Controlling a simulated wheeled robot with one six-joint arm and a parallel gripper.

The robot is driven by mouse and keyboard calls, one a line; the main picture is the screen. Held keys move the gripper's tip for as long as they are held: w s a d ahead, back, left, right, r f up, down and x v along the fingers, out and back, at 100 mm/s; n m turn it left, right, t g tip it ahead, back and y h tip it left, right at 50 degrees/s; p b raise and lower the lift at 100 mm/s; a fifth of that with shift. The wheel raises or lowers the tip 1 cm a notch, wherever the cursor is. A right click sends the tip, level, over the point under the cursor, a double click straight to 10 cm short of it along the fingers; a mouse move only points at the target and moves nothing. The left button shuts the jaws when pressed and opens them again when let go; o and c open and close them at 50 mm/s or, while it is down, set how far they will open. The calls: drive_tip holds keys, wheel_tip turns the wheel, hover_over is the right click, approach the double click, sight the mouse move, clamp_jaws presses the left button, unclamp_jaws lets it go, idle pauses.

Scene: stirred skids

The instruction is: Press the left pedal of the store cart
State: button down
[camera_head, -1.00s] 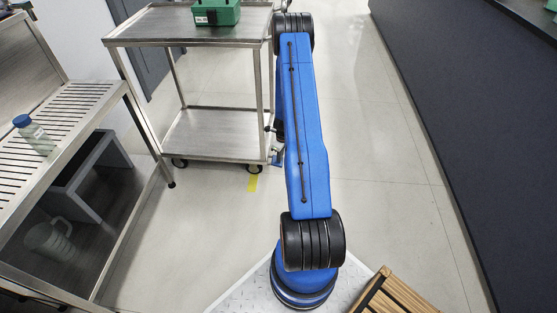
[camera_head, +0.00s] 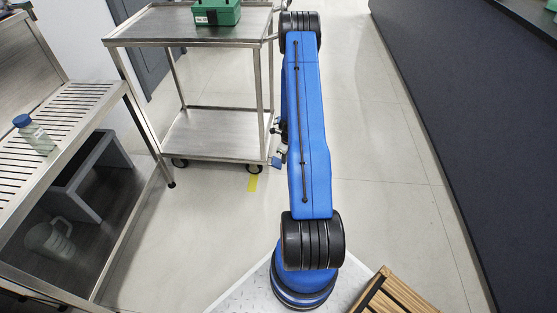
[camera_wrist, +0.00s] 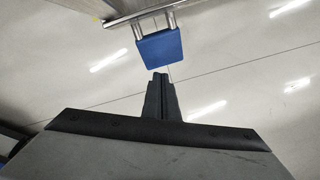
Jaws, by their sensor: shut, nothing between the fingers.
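The store cart (camera_head: 215,133) is a steel two-shelf cart at the upper left of the head view. A blue pedal (camera_wrist: 159,47) on two short metal rods sticks out from the cart's lower edge (camera_wrist: 150,12) in the wrist view. It also shows as a small blue patch beside the cart's near right corner in the head view (camera_head: 276,162). Only one pedal is visible, and I cannot tell its side from the wrist view alone. My gripper (camera_wrist: 161,79) is shut and empty, its tips just below the pedal in the wrist picture. In the head view my arm mostly hides it.
A green box (camera_head: 216,12) sits on the cart's top. A slatted steel table (camera_head: 75,100) with a bottle (camera_head: 34,136) stands at left. A dark counter (camera_head: 470,120) runs along the right. A wooden slatted thing (camera_head: 392,294) is at lower right. The middle floor is clear.

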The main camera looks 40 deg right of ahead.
wheel_tip(320, 180, up, 17)
drive_tip(key=s, duration=0.1)
drive_tip(key=shift+s+d, duration=0.2)
drive_tip(key=shift+s, duration=0.15)
drive_tip(key=shift+r, duration=0.1)
idle(0.6)
